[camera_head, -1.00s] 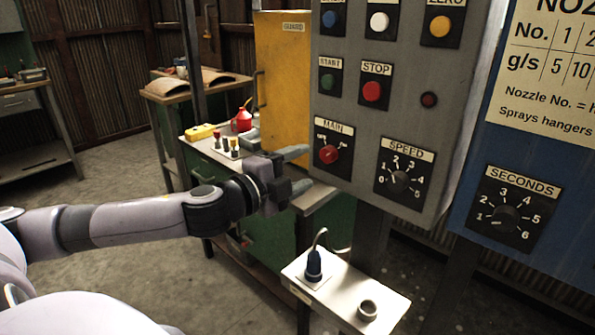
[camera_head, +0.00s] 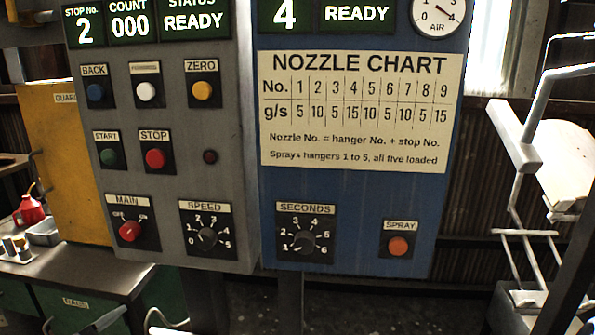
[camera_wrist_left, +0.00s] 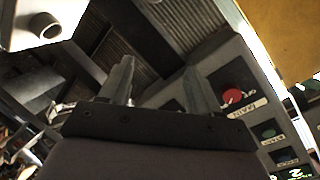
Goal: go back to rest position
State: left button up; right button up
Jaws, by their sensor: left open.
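My left gripper shows in the left wrist view (camera_wrist_left: 158,85), with its two grey fingers apart and nothing between them. In the head view only what looks like a grey fingertip shows at the bottom left edge; the rest of that arm is out of frame. The grey control panel (camera_head: 222,120) stands ahead, and its red MAIN knob (camera_head: 130,231) also shows in the left wrist view (camera_wrist_left: 232,94), to the right of the fingers and apart from them. My right gripper is not in view.
The blue spray panel (camera_head: 360,210) has a SECONDS dial (camera_head: 304,243) and an orange SPRAY button (camera_head: 398,246). A yellow cabinet (camera_head: 65,160) and a bench with a red can (camera_head: 29,211) are at left. A pale hanger frame (camera_head: 535,130) hangs at right.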

pick_arm(q)
jog(key=s+d+f+n+g, duration=0.2)
jog(key=s+d+f+n, duration=0.3)
jog(key=s+f, duration=0.3)
jog(key=s+d+f+n+g+p, duration=0.1)
jog(key=s+d+f+n+g, duration=0.1)
jog(key=s+d+f+n, duration=0.3)
jog(key=s+d+f, duration=0.1)
jog(key=s+f, duration=0.2)
jog(key=f, duration=0.4)
jog(key=shift+s+d+f, duration=0.2)
jog(key=shift+s+d, duration=0.1)
jog(key=shift+s, duration=0.1)
